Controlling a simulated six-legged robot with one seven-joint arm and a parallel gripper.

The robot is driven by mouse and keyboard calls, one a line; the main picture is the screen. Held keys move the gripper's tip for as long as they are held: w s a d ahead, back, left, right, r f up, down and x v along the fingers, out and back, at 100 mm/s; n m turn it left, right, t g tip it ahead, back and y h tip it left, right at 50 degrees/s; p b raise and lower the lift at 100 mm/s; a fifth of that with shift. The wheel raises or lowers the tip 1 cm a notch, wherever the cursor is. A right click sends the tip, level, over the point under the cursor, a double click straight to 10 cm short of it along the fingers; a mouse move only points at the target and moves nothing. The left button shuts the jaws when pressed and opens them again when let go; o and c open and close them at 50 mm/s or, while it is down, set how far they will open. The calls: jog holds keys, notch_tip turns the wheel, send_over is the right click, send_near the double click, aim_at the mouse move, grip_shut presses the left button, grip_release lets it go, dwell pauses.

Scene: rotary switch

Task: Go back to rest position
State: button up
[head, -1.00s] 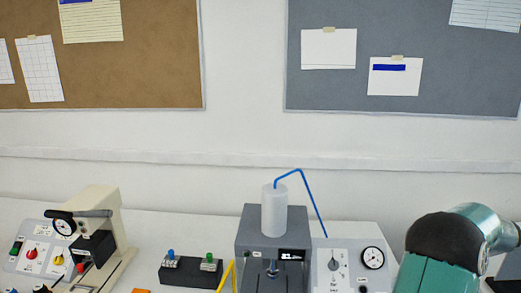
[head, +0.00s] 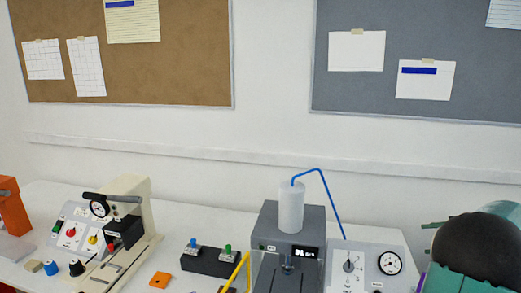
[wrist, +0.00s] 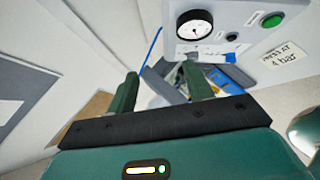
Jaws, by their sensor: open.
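My gripper (wrist: 160,88) shows in the wrist view with its two dark green fingers apart and nothing between them. Past the fingers is a pale panel with a round gauge (wrist: 195,27), a small black knob (wrist: 232,36) and a green button (wrist: 272,20). The fingers appear clear of the panel. In the head view, a grey panel at the lower right carries a rotary switch (head: 349,264) and a round gauge (head: 389,263). Only part of my arm shows at the right edge there; the fingers are out of that view.
On the bench, a grey machine with a white bottle (head: 291,207) and blue tube stands left of the switch panel. A black block (head: 208,262) with blue and green knobs and a beige press (head: 130,225) stand further left. Pinboards hang on the wall behind.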

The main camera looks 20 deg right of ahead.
jog(key=w+a+r+m+t+h, duration=0.3)
jog(key=w+a+r+t+h, duration=0.25)
jog(key=w+r, duration=0.7)
jog(key=a+r+m+g+h, duration=0.1)
jog(key=a+r+m+h, duration=0.5)
jog(key=a+m, duration=0.4)
jog(key=s+a+f+m+g+y, duration=0.1)
jog(key=s+a+f, duration=0.4)
jog(key=a, duration=0.6)
jog(key=s+a+f+m+g+y, duration=0.1)
jog(key=s+a+f+g+y, duration=0.3)
jog(key=s+a, duration=0.5)
jog(key=s+a+f+m+g+y, duration=0.2)
jog(key=s+a+f+g, duration=0.2)
jog(key=a, duration=0.9)
jog(key=s+f, duration=0.2)
jog(key=s, duration=0.1)
jog(key=shift+s+a+f+g, duration=0.25)
jog(key=shift+a+f+g, duration=0.05)
jog(key=shift+a+g, duration=0.1)
